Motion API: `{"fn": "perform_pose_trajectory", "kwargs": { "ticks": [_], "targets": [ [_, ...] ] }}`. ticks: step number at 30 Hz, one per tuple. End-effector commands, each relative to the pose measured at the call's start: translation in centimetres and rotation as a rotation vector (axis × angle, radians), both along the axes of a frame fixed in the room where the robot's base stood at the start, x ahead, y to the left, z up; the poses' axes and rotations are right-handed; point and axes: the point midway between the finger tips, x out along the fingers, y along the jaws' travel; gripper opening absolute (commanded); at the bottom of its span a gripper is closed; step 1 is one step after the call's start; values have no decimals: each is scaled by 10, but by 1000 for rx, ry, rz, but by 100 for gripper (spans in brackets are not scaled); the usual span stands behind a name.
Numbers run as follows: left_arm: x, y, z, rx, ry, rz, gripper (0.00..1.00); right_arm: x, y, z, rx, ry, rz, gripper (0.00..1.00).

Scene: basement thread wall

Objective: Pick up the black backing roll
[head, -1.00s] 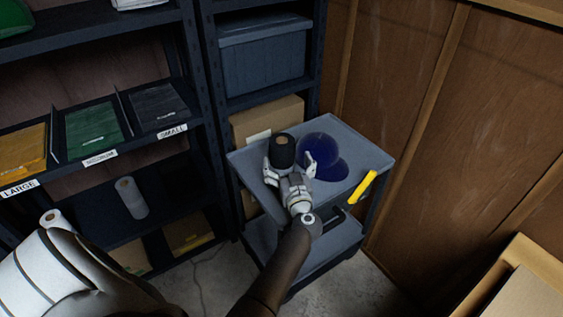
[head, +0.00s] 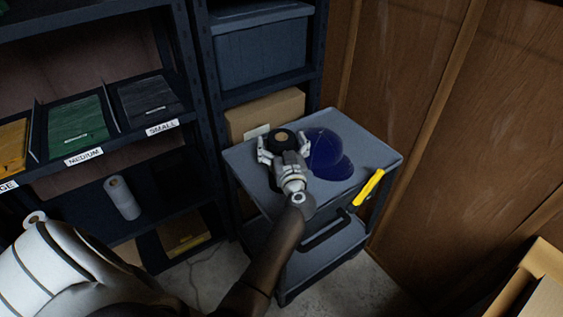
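The black backing roll (head: 281,136) stands upright on the top shelf of the grey cart (head: 240,157), near its left side. Its light brown core faces up. My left gripper (head: 283,144) reaches it from the front, with one finger on each side of the roll. The fingers look spread, and I see no clear grip on the roll. The palm hides the roll's lower front. My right gripper is out of view.
Dark blue rounded pieces (head: 328,155) lie just right of the roll. A yellow-handled item (head: 368,187) is at the cart's right edge. Shelving with thread bins (head: 75,125) and a cardboard box (head: 265,112) stand left and behind. A wooden wall (head: 450,110) is on the right.

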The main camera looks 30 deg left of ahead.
Motion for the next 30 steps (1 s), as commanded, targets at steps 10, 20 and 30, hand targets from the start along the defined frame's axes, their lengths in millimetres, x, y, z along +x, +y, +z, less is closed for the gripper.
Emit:
{"fn": "perform_pose_trajectory", "kwargs": {
  "ticks": [10, 20, 30],
  "targets": [
    [0, 0, -1, -1, 1, 0, 42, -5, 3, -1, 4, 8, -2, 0],
    [0, 0, 1, 1, -2, 0, 17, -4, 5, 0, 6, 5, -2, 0],
    [0, 0, 9, 1, -1, 0, 17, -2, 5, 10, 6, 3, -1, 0]
  ]
}}
